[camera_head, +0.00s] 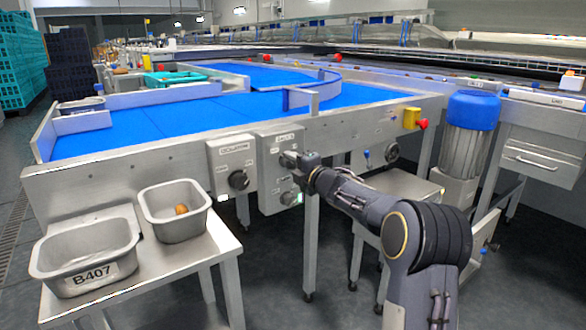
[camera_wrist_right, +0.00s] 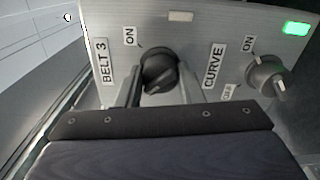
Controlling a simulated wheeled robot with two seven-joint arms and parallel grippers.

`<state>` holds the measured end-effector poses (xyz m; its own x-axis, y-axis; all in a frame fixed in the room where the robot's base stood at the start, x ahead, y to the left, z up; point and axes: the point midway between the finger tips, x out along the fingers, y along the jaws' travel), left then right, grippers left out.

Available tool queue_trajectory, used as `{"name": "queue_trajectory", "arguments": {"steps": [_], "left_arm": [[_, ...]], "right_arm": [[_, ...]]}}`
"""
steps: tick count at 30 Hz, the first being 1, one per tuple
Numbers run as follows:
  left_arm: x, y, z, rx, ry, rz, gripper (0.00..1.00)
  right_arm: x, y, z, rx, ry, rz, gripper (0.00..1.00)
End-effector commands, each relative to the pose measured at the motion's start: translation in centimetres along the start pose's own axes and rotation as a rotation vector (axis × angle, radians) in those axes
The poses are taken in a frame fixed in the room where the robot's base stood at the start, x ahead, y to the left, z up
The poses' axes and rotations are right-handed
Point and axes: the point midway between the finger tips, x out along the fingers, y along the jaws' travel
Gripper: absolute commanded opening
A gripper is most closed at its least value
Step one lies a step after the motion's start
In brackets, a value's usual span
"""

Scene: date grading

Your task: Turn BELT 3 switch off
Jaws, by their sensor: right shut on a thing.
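The BELT 3 switch is a round black knob (camera_wrist_right: 160,72) beside its BELT 3 label (camera_wrist_right: 105,62) and an ON mark (camera_wrist_right: 130,36) in the right wrist view. My right gripper (camera_wrist_right: 160,88) is shut on this knob, one finger on each side. I cannot tell clearly which way the knob points. In the head view my right gripper (camera_head: 289,160) is at the upper part of the grey switch box (camera_head: 270,185) on the conveyor's front, and it hides the knob there. My left gripper is not in view.
A CURVE knob (camera_wrist_right: 266,76) sits beside it, near a lit green lamp (camera_wrist_right: 298,28); a pale lamp (camera_wrist_right: 180,16) looks unlit. Another switch box (camera_head: 231,155) is to the left. Metal bins (camera_head: 85,285) stand on a side table (camera_head: 190,262). A red button (camera_head: 422,124) is to the right.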

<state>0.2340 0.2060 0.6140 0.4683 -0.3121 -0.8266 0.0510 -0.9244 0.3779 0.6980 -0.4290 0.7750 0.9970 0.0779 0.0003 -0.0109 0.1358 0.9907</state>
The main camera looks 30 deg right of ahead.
Motion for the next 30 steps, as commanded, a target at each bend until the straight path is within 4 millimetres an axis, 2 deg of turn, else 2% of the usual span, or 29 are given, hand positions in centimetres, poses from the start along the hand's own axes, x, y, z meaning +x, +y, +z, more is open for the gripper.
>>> {"name": "queue_trajectory", "arguments": {"steps": [7, 21, 22, 27, 30], "left_arm": [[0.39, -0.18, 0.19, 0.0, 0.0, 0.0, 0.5], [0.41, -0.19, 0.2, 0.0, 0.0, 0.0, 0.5], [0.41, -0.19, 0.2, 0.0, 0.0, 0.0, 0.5], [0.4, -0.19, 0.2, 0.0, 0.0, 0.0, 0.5], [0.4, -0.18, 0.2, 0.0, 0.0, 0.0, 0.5]], "right_arm": [[0.0, -0.16, -0.06, -0.065, 0.001, -0.002, 0.11], [0.0, -0.15, -0.05, -0.079, 0.001, -0.003, 0.11], [0.0, -0.15, -0.05, -0.079, 0.001, -0.003, 0.35], [0.0, -0.12, -0.04, -0.078, 0.001, -0.002, 0.56], [0.0, -0.09, -0.03, -0.077, 0.001, -0.002, 0.56]]}}
